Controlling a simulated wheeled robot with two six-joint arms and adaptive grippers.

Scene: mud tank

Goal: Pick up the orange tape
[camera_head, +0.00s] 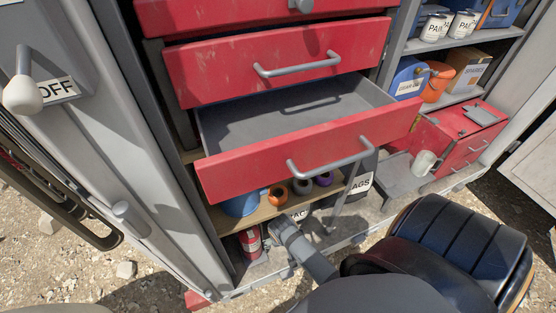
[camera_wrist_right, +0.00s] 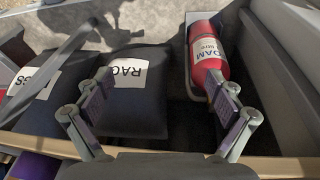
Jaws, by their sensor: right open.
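The orange tape (camera_head: 277,195) is a small roll on a wooden shelf (camera_head: 262,212) under the open red drawer, in the head view. A grey roll (camera_head: 302,186) and a purple roll (camera_head: 323,179) sit to its right. I cannot make out the orange tape in the right wrist view; a purple roll (camera_wrist_right: 35,165) is cut off at its lower left. My right gripper (camera_head: 283,232) is just in front of and below the shelf edge, apart from the tape. Its two fingers are spread and empty in the right wrist view (camera_wrist_right: 163,92). My left gripper is not in view.
The red drawer (camera_head: 290,150) juts out above the shelf, its handle (camera_head: 330,160) hanging forward. Below the shelf stand a red extinguisher (camera_head: 250,243) and dark rag bags (camera_wrist_right: 135,105). A blue item (camera_head: 240,204) is left of the tape. A red toolbox (camera_head: 465,140) stands at right.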

